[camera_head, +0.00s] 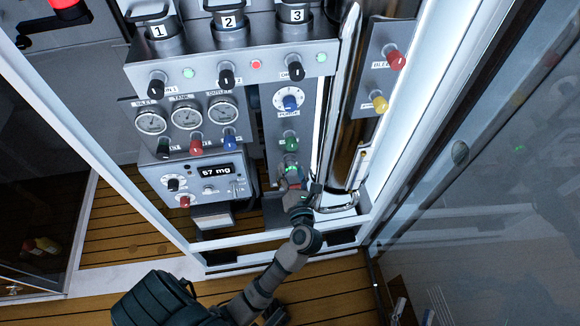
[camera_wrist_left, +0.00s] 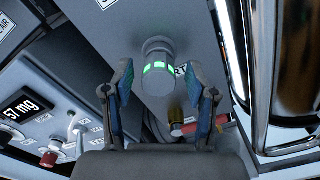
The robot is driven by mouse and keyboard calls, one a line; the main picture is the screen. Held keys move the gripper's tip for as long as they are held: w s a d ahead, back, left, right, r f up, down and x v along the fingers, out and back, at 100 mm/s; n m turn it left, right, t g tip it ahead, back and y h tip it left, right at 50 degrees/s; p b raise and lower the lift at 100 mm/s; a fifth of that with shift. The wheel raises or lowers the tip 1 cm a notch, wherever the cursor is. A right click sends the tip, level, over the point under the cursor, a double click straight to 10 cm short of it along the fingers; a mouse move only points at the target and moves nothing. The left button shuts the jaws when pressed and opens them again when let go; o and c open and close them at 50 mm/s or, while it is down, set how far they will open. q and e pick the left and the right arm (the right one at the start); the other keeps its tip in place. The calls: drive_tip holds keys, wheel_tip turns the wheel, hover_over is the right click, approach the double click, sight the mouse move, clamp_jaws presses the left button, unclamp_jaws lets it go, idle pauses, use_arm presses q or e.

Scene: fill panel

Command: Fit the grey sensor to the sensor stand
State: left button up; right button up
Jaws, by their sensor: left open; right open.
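A grey cylinder with a green-lit band (camera_wrist_left: 158,62), which looks like the grey sensor, sits in front of the grey panel face in the left wrist view. In the head view its green band (camera_head: 291,171) shows low on the narrow middle panel, below a green knob. My left gripper (camera_wrist_left: 163,92) is open, with one finger on each side of the cylinder's lower part. I cannot tell whether the fingers touch it. In the head view my left gripper (camera_head: 292,186) is small and partly merged with the cylinder. I cannot make out the sensor stand clearly. My right gripper is not in view.
A shiny metal pipe (camera_head: 335,110) stands close right of my gripper. A meter box (camera_head: 205,178) reading 57 mg is to the left. Gauges (camera_head: 187,117) and knobs are above. A white frame bar (camera_head: 280,238) crosses below, and a glass door (camera_head: 480,200) stands right.

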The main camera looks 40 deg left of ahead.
sight(292, 174)
idle(0.5)
use_arm(q)
drive_tip(key=shift+p, duration=0.4)
idle(0.8)
clamp_jaws()
idle(0.3)
drive_tip(key=shift+v, duration=2.95)
